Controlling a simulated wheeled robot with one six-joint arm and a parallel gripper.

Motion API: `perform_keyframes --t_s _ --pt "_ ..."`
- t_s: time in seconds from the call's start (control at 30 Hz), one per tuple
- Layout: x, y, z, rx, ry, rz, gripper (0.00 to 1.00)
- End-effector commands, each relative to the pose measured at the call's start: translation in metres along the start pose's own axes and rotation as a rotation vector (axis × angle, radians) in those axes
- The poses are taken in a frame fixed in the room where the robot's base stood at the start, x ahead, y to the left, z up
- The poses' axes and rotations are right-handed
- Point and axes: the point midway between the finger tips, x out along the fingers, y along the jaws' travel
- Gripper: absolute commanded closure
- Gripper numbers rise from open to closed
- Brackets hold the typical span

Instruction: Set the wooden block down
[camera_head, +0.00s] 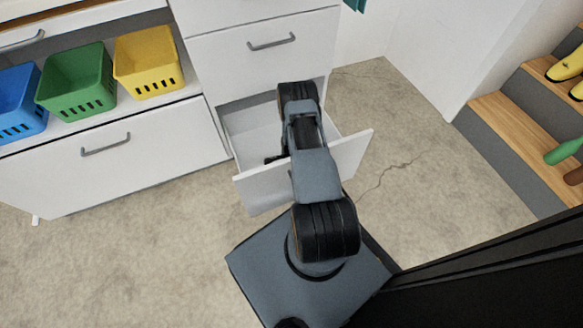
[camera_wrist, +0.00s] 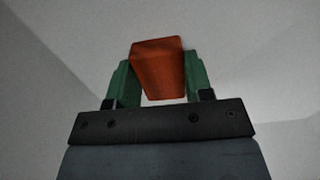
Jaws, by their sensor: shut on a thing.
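The wooden block (camera_wrist: 158,62) is reddish-brown and shows in the wrist view between the two green fingers of my gripper (camera_wrist: 158,80). My gripper is shut on it, one finger against each side. In the head view my arm reaches over the open lower drawer (camera_head: 350,155), and a dark part of the arm's end shows inside it. The block is hidden in the head view. Pale, plain surfaces meeting at edges lie behind the block in the wrist view. I cannot tell whether the block touches the drawer's bottom.
A shut drawer (camera_head: 265,45) is above the open one. Blue (camera_head: 20,105), green (camera_head: 78,85) and yellow (camera_head: 148,65) baskets stand on a shelf at left. Wooden steps (camera_head: 510,110) with shoes and a green bottle (camera_head: 565,150) are at right. Floor between is clear.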

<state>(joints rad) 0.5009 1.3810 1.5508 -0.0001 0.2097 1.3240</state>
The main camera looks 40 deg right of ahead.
Motion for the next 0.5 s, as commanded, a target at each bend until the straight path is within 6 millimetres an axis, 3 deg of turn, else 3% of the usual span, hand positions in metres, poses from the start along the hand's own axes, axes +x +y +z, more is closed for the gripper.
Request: perform_keyframes --t_s 0.27,0.5 --pt "0.0005 0.0002 0.0 0.0 0.0 0.0 0.28" --pt "-0.0002 0.0001 -0.0001 0.0 0.0 0.0 0.28"
